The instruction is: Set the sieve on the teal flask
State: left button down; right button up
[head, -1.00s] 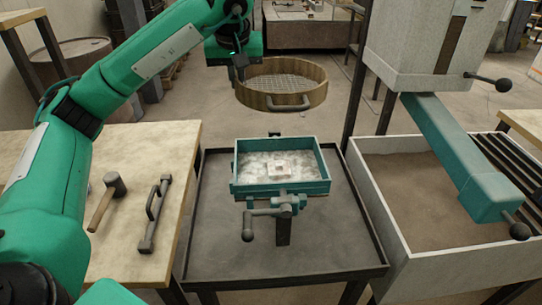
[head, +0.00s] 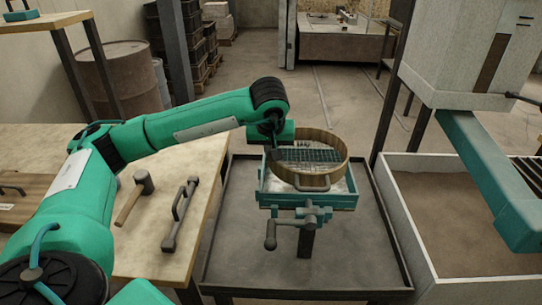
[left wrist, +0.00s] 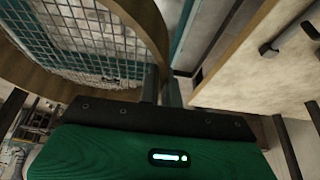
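The sieve (head: 342,169) is a round wooden hoop with a wire mesh and a front handle. In the head view it overlaps the teal flask (head: 330,202), a rectangular box on a stand holding pale powder. Whether the sieve touches the flask or hangs just above it, I cannot tell. My left gripper (head: 276,148) is at the sieve's left rim, closed on it. In the left wrist view the fingers (left wrist: 161,85) meet the wooden rim of the sieve (left wrist: 135,20), and a teal edge of the flask shows behind. My right gripper is out of view.
The flask's stand, with a crank handle (head: 270,236), is on a dark metal tray table (head: 350,262). A mallet (head: 134,195) and a handled bar (head: 180,215) lie on the wooden bench at left. A sand bin (head: 440,210) and a teal chute (head: 480,165) stand at right.

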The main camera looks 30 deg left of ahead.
pick_arm(q)
notch_tip(320, 180, down, 2)
jog(key=shift+f, duration=0.1)
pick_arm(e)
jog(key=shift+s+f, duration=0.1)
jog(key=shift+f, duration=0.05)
pick_arm(q)
jog(key=c, duration=1.6)
grip_release()
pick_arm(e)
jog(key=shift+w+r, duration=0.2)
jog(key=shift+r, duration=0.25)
pick_arm(q)
jog(key=v, duration=1.2)
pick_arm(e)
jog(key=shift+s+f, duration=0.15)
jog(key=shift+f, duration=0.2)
